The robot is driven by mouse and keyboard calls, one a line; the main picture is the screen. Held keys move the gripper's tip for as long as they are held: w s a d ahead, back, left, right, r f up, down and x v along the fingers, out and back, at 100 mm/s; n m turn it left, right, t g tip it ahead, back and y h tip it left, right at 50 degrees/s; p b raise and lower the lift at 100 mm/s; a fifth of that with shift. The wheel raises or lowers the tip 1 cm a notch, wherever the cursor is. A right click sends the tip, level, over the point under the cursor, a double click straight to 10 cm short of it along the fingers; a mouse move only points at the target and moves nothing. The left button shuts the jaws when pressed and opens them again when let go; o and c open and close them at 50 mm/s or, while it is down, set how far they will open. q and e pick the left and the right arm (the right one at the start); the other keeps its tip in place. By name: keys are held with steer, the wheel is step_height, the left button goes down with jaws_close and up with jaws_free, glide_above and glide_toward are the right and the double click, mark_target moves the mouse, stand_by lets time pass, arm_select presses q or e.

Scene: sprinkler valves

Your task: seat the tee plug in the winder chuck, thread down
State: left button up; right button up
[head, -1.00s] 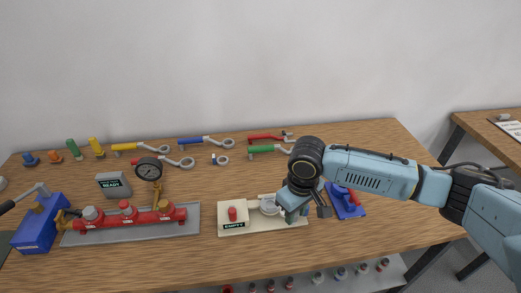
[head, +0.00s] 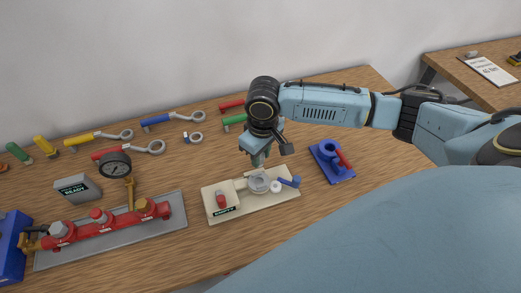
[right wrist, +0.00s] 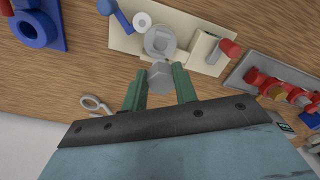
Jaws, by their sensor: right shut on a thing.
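The cream winder (head: 240,207) has a round grey chuck (head: 258,184) and an "EMPTY" display. The chuck also shows in the right wrist view (right wrist: 160,41). My right gripper (head: 260,160) is just behind and above the chuck in the head view. In the right wrist view its green fingers (right wrist: 158,88) are shut on a grey hex-ended piece, apparently the tee plug (right wrist: 160,75). The plug's end overlaps the near side of the chuck in that view; I cannot tell whether they touch. Its thread is not visible. My left gripper is out of view.
A white ring (head: 276,187) and blue handle (head: 291,181) lie at the winder's right. A blue fixture (head: 329,165) stands further right. The red manifold (head: 110,222) with its gauge is at left. Several coloured-handled tools lie behind. The table right of the blue fixture is clear.

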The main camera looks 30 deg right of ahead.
mark_target(261, 164)
steer(key=shift+s+f, duration=0.1)
steer(key=shift+f, duration=0.25)
step_height(261, 164, down, 4)
steer(key=shift+r, duration=0.25)
steer(key=shift+f, duration=0.7)
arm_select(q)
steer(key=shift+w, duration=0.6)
arm_select(e)
steer(key=shift+f, duration=0.65)
arm_select(q)
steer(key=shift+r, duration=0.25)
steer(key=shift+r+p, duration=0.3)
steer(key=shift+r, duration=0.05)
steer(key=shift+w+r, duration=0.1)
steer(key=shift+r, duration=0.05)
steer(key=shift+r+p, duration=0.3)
steer(key=shift+p, duration=0.2)
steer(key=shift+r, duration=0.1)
